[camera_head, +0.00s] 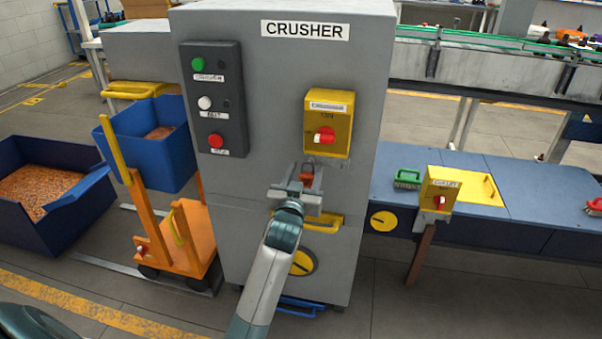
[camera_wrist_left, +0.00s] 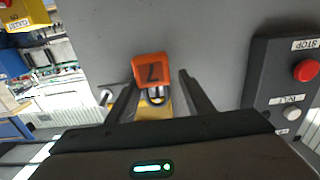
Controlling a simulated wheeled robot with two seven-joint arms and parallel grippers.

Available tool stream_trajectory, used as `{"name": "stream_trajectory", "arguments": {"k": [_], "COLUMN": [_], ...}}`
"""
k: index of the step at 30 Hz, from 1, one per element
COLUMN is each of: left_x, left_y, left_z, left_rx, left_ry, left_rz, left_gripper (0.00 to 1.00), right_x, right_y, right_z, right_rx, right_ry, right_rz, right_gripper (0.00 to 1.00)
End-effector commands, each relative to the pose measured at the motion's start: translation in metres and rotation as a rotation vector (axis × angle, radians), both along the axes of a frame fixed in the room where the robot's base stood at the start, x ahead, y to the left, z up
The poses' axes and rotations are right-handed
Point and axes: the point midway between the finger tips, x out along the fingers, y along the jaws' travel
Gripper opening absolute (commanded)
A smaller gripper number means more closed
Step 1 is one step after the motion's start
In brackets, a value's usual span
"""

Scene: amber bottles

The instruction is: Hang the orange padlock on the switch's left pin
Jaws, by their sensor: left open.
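The orange padlock (camera_head: 306,175) is at the crusher's front, just below the left part of the yellow switch box (camera_head: 341,110), which has a red knob. In the left wrist view the padlock (camera_wrist_left: 150,68) shows a dark mark, with its grey shackle toward the yellow box (camera_wrist_left: 151,111). Whether the shackle is around the left pin cannot be told; the pin is hidden. My left gripper (camera_head: 304,180) is open, with its fingers (camera_wrist_left: 160,92) on either side of the padlock and a visible gap on the right side in the wrist view. My right gripper is not in view.
The grey crusher cabinet (camera_head: 265,95) stands close behind the gripper. A dark button panel (camera_head: 214,100) is on its left, and a yellow handle (camera_head: 322,224) below. An orange cart (camera_head: 170,235) stands at left; a blue bench (camera_head: 520,185) is at right.

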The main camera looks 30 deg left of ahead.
Motion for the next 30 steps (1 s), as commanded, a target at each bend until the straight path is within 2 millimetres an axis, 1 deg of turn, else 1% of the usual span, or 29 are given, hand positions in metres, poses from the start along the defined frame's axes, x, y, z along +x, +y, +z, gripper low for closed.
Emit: {"name": "stream_trajectory", "arguments": {"k": [1, 5, 8, 11, 14, 21, 30], "left_x": [0.006, 0.002, -0.004, -0.016, -0.031, -0.079, -0.139], "left_y": [0.002, 0.001, -0.002, -0.005, -0.010, -0.020, -0.035], "left_z": [0.007, 0.006, 0.006, 0.006, 0.005, 0.005, 0.006], "left_rx": [0.001, 0.000, 0.000, -0.001, -0.001, 0.000, 0.000], "left_ry": [-0.009, -0.009, -0.009, -0.009, -0.009, -0.011, -0.015], "left_rz": [0.002, 0.001, 0.001, -0.001, -0.001, 0.001, 0.003], "left_gripper": [0.58, 0.58, 0.58, 0.58, 0.58, 0.58, 0.58], "right_x": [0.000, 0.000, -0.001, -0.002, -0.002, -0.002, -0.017], "right_y": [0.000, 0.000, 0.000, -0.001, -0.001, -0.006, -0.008], "right_z": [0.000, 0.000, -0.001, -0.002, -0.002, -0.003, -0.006], "right_rx": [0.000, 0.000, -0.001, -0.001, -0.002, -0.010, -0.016], "right_ry": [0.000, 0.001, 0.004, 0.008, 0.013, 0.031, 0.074], "right_rz": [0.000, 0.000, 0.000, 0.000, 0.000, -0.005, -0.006], "right_gripper": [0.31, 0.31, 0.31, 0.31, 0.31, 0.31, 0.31]}}
